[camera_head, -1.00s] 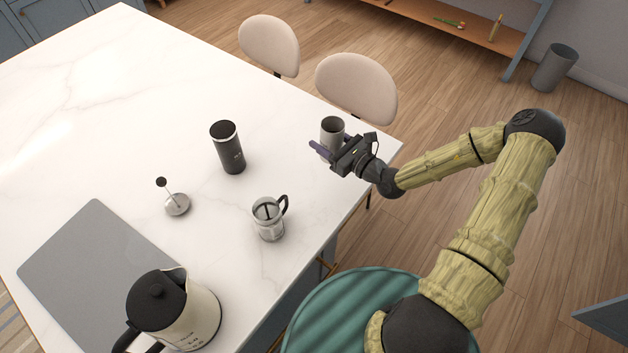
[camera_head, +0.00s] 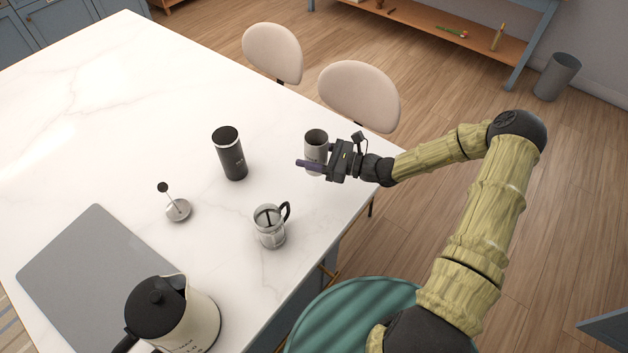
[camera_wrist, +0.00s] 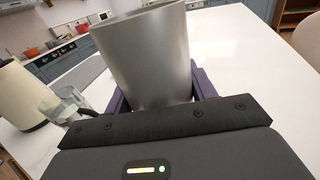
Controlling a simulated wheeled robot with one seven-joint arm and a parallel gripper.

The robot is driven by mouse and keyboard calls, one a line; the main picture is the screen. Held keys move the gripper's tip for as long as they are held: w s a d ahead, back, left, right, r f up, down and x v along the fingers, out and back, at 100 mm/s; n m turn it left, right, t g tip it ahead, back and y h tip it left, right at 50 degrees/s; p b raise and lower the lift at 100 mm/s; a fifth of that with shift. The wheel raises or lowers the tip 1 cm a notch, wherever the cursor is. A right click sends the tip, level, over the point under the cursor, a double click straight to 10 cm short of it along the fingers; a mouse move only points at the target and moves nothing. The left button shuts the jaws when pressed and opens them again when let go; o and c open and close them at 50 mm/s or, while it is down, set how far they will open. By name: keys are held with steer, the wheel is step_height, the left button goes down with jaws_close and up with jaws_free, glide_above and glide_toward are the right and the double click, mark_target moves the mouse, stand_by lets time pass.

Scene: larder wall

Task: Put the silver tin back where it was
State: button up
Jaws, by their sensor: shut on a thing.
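The silver tin (camera_head: 316,141) is a plain grey open-topped cylinder near the right edge of the white table (camera_head: 110,130). My gripper (camera_head: 312,165) is shut on it, with the purple fingers on either side. In the wrist view the tin (camera_wrist: 145,55) fills the middle between the fingers (camera_wrist: 162,92) and leans a little there. Its lower end is hidden by the gripper, so I cannot tell whether it touches the table.
A black tumbler (camera_head: 230,155), a glass press jug (camera_head: 270,228), its plunger (camera_head: 178,209), a kettle (camera_head: 172,315) and a grey mat (camera_head: 90,255) are on the table. Two pale chairs (camera_head: 358,95) stand behind the tin. The table's far left is clear.

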steer(key=shift+f+p, duration=0.45)
steer(key=shift+f, duration=1.9)
steer(key=shift+f, duration=0.1)
steer(key=shift+f+p, duration=0.55)
steer(key=shift+f, duration=1.45)
steer(key=shift+f, duration=0.25)
steer(key=o, duration=1.1)
steer(key=shift+r, duration=0.1)
